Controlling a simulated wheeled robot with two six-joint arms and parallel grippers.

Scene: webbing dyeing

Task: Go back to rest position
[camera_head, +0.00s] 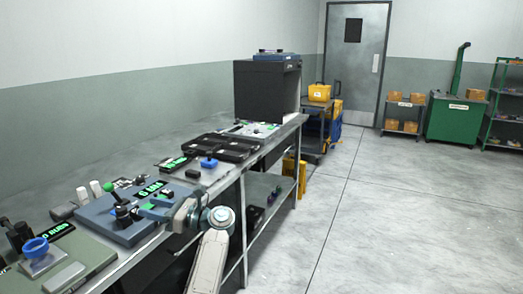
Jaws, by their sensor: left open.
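My left arm comes up from the bottom of the head view, and its gripper (155,208) points left over the near workbench. The gripper is open and looks empty. It is over the right side of a blue-grey device (112,228) with a black knob and a green-lit display. I cannot tell whether the fingers touch the device. My right gripper is out of view.
The long workbench (228,174) also carries a green-grey device (93,256) at the near left, black trays (218,149), and a dark cabinet (266,92) at the far end. A cart (317,140) stands beyond. Open concrete floor (400,220) lies to the right.

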